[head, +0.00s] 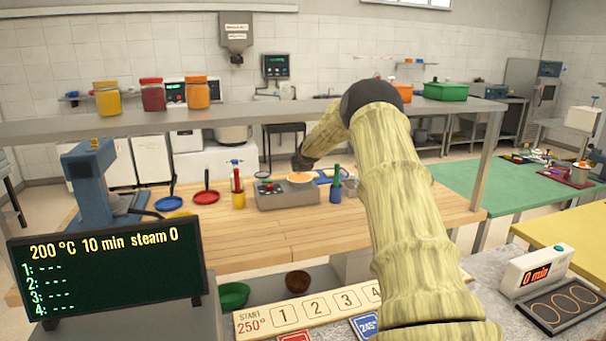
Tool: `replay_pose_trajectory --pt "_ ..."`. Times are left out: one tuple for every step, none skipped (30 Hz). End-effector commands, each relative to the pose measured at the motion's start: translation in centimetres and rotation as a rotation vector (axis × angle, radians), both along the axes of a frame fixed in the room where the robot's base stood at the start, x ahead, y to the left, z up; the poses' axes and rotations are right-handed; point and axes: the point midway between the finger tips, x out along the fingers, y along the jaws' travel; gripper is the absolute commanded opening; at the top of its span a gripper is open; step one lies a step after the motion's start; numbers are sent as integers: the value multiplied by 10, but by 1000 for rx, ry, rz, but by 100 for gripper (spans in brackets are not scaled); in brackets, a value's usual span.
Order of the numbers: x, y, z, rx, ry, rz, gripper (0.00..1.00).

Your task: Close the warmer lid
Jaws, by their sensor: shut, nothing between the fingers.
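My arm reaches forward over the wooden worktable, and my gripper (302,165) is small and dark at its far end. It is shut and empty, just above a low grey box (287,195) that may be the warmer. The box has red and green spots on its left part. A round tan piece shows on its top, right under my gripper; I cannot tell whether it is part of the box. I cannot make out a lid clearly, or whether my gripper touches anything.
Red pan (205,197) and blue pan (168,203) lie left of the box; a yellow cup (238,200) and blue cup (336,194) stand beside it. A grey shelf (260,112) with jars crosses above. The wooden table's front (290,237) is clear.

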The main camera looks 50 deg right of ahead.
Motion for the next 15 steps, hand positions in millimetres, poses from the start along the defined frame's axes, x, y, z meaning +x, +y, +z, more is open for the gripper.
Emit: replay_pose_trajectory --pt "-5 5 1 0 0 1 0" --pt "-8 7 1 0 1 1 0" --pt "-12 9 1 0 1 1 0" --pt "-16 11 0 0 1 1 0" --pt "-18 14 1 0 0 1 0" --pt "-23 17 0 0 1 1 0" --pt "-25 19 1 -1 1 2 0" --pt "-28 21 1 0 1 2 0" --pt "-33 23 1 -1 0 1 0" --pt "-36 25 1 -1 0 1 0" --pt "-37 28 1 0 0 1 0" --pt "-41 30 1 0 1 1 0" --pt "-43 31 0 0 1 1 0" --pt "-45 32 0 -1 0 1 0" --pt "-47 33 0 0 0 1 0"
